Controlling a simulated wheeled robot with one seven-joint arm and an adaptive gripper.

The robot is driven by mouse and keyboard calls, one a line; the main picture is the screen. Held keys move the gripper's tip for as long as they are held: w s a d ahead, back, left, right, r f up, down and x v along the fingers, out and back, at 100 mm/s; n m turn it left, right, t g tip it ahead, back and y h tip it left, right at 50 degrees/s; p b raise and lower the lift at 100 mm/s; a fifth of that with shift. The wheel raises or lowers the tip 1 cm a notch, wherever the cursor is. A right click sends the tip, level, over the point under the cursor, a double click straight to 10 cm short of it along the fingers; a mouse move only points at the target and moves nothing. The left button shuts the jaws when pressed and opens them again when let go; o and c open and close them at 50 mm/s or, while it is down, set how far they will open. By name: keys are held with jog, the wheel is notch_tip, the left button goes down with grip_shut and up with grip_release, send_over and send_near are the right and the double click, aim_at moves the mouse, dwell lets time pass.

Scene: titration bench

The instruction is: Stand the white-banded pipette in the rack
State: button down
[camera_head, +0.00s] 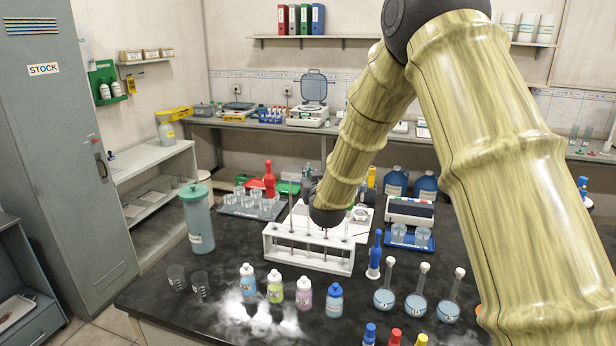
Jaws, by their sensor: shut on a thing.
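The white rack (312,262) stands on the black bench in the middle, with several thin pipettes upright in it or just behind it. My gripper (310,187) is over the rear of the rack, largely hidden behind my dark wrist and forearm. It is shut on a thin thing that looks like a pipette, but the fingertips are covered. A thin stem shows just below my wrist, in line with the rack. I cannot make out a white band on any pipette, nor whether the held one touches the rack.
Small capped bottles (275,287) stand in front of the rack. A blue pipette bulb (375,256) and blue-filled flasks (416,302) are to the right. A red bulb (269,181) and a tray of beakers (243,206) are behind left. A tall jug (198,222) stands left.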

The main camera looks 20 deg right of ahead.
jog(key=shift+f, duration=0.25)
dwell(0.3)
jog(key=c, duration=1.5)
grip_release()
jog(key=s, duration=0.8)
jog(key=s+a, duration=0.1)
jog(key=s, duration=0.3)
jog(key=shift+a+r, duration=0.1)
jog(key=shift+r, duration=0.15)
